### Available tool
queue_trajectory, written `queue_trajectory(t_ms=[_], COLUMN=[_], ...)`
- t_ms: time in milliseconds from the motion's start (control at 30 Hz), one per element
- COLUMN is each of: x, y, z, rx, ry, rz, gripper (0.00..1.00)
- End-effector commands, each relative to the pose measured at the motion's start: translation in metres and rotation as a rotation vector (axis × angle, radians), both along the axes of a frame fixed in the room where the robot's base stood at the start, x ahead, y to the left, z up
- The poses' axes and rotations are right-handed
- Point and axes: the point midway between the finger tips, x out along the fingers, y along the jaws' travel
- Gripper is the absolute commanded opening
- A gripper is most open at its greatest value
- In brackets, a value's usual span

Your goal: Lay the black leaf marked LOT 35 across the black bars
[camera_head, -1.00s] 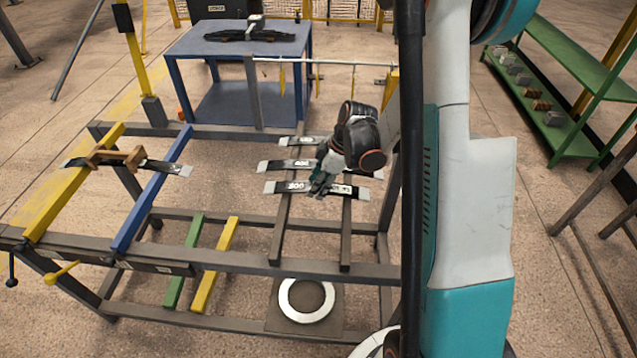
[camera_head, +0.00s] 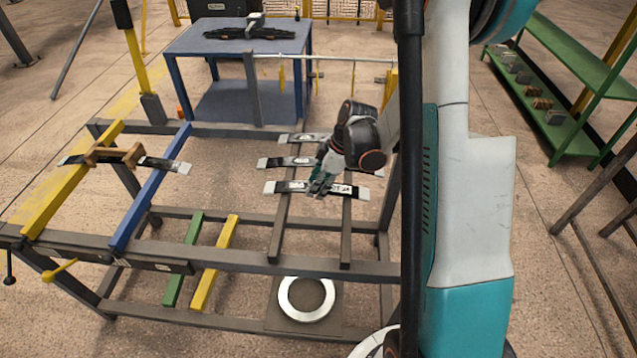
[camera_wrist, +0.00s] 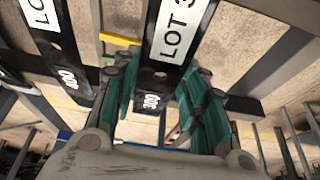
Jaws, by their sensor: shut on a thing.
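The black leaf with the white LOT label (camera_wrist: 180,35) lies between my gripper's fingers in the wrist view. The label reads "LOT 3" before the frame edge cuts it off. In the head view this leaf (camera_head: 272,187) is the nearest of three dark leaves with pale ends and spans the two black bars (camera_head: 346,236). My gripper (camera_head: 320,188) is shut on it near its middle and hides part of it. The teal fingers (camera_wrist: 160,78) stand on either side of the leaf. Whether it bears fully on both bars is not clear.
Two similar leaves (camera_head: 276,162) lie just behind on the same bars. Another leaf (camera_head: 164,164) with a wooden block (camera_head: 115,155) spans the yellow (camera_head: 55,200) and blue bars (camera_head: 150,190). Lower green and yellow bars are empty. A blue table (camera_head: 222,42) stands behind.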

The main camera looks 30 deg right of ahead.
Motion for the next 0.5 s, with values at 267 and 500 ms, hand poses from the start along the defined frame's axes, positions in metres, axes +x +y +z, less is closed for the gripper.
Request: queue_trajectory(t_ms=[267, 500], x=[0.0001, 0.0001], y=[0.0001, 0.0001], z=[-0.0048, -0.0061], rx=[0.001, 0.001], ry=[-0.001, -0.001], rz=[0.000, 0.000], gripper=[0.11, 0.62])
